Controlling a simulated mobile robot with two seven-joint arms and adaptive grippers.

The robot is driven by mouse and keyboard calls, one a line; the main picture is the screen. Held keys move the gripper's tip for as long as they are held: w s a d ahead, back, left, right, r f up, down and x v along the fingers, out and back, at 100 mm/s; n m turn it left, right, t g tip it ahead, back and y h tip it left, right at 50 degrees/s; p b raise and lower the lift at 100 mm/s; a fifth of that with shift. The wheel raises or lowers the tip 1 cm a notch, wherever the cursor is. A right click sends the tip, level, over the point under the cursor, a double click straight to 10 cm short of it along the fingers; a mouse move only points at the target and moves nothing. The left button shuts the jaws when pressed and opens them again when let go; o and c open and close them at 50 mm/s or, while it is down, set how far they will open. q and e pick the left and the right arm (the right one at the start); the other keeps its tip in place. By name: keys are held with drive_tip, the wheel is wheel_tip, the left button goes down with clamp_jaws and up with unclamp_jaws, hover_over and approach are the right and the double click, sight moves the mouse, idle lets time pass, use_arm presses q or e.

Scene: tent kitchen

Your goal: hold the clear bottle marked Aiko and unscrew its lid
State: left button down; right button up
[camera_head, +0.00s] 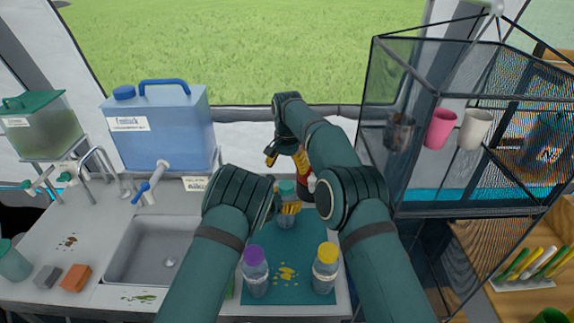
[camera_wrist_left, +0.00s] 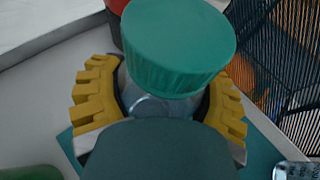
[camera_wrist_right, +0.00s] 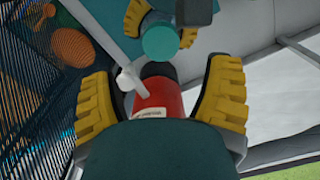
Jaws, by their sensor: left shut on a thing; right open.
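A clear bottle with a teal lid (camera_head: 287,188) stands at the back of the teal mat. My left gripper (camera_head: 288,209) is shut around its body, below the lid. In the left wrist view the teal lid (camera_wrist_left: 180,45) rises above the yellow fingers (camera_wrist_left: 163,98); the lid is on the bottle. No name on this bottle can be read. My right gripper (camera_head: 287,158) is open and empty, above and behind the bottle. In the right wrist view the lid (camera_wrist_right: 160,42) lies beyond the open fingers (camera_wrist_right: 158,95), apart from them.
A red container with a dark top (camera_wrist_right: 158,98) stands close behind the bottle. A purple-lidded bottle (camera_head: 256,277) and a yellow-lidded bottle (camera_head: 325,274) stand at the front of the teal mat (camera_head: 290,298). A sink (camera_head: 150,250) is left; a mesh rack (camera_head: 430,190) hangs right.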

sight(287, 185)
wheel_tip(287, 185, down, 7)
drive_tip(key=shift+f, duration=0.2)
drive_tip(key=shift+c, duration=0.3)
drive_tip(key=c, duration=1.2)
drive_tip(key=shift+n, duration=1.6)
drive_tip(key=shift+c, duration=0.2)
drive_tip(key=o, duration=1.2)
drive_tip(key=shift+o, duration=0.2)
drive_tip(key=shift+r, duration=0.1)
